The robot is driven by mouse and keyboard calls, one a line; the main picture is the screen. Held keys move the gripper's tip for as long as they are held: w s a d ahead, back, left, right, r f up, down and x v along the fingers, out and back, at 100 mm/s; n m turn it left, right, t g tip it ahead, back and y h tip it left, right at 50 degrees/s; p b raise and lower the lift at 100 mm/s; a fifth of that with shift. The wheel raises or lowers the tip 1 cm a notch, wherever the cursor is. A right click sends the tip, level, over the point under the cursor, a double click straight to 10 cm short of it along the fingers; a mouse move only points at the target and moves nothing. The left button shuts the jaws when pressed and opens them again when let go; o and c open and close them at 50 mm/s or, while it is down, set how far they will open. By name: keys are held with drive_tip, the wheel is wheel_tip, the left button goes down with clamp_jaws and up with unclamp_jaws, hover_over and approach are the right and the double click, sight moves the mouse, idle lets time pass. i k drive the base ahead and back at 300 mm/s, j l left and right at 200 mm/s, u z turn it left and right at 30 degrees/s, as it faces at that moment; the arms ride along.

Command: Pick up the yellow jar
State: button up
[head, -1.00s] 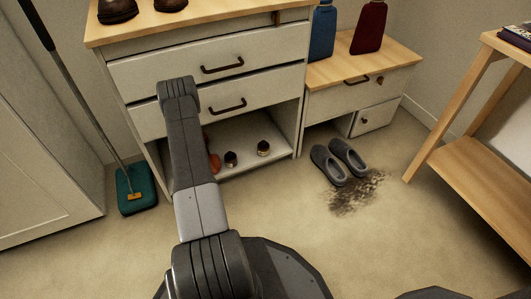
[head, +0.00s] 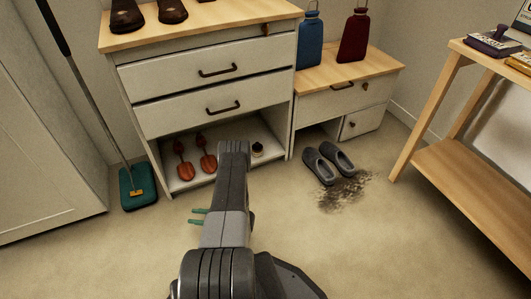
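I cannot make out a jar that is clearly yellow. One small dark jar with a pale top (head: 258,150) stands on the low open shelf of the white cabinet (head: 240,172), just right of my arm. My arm covers part of that shelf. My gripper (head: 193,215) shows only as two green fingers jutting left from behind my arm, over the floor in front of the cabinet. The fingers are apart, with bare floor visible between them. The rest of the gripper is hidden.
Two orange-brown shoe trees (head: 207,162) lie on the shelf's left. Grey slippers (head: 328,163) sit by a dirt patch (head: 345,191) on the floor. A wooden table (head: 465,170) stands at right.

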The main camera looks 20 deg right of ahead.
sight(257, 154)
drive_tip(key=i+z, duration=0.2)
drive_tip(key=z, duration=1.3)
drive_tip(key=i+j, duration=0.4)
drive_tip(key=j, duration=0.2)
drive_tip(key=i+j, duration=0.2)
drive_tip(key=j, duration=0.15)
drive_tip(key=l+z, duration=0.05)
